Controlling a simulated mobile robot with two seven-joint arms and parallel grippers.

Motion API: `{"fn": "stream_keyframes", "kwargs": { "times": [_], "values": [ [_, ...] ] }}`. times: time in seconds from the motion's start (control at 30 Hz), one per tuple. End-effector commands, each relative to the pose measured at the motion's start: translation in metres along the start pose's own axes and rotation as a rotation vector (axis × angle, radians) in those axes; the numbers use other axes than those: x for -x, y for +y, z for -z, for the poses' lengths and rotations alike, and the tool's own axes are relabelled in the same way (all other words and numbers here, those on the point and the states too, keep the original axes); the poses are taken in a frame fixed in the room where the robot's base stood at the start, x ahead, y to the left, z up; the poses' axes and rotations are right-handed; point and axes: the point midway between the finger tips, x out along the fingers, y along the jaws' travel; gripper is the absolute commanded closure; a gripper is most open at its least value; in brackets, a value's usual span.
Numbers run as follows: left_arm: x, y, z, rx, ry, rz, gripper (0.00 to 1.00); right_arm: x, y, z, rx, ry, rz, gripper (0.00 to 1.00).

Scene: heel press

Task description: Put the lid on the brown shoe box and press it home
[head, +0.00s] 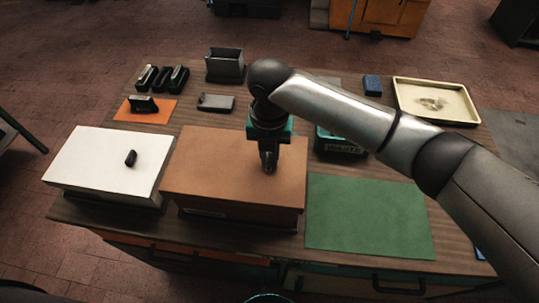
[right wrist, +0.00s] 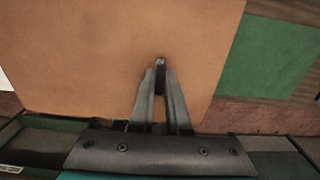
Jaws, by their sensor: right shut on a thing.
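The brown shoe box (head: 205,213) stands at the front middle of the table, with its brown lid (head: 215,160) over it. The lid's top also fills much of the right wrist view (right wrist: 90,50). I cannot tell whether the lid is fully down all round. My right gripper (head: 268,168) points down at the right part of the lid. In the right wrist view its fingers (right wrist: 160,66) come together on a small grey piece at the lid's top, likely its knob, mostly hidden by the fingers. My left gripper is not in view.
A white box (head: 100,160) with a black knob (head: 130,157) stands close on the left. A green mat (head: 368,215) lies bare on the right. Behind are a green box (head: 335,145), a cream tray (head: 435,100), an orange mat (head: 160,115) and several black items (head: 162,78).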

Motion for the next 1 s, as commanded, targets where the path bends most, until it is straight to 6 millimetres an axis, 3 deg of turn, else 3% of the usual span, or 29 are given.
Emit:
{"fn": "stream_keyframes", "kwargs": {
  "times": [1.0],
  "values": [
    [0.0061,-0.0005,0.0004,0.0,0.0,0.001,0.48,-0.008,0.0006,0.0002,0.001,0.0,0.0,1.0]
  ]
}}
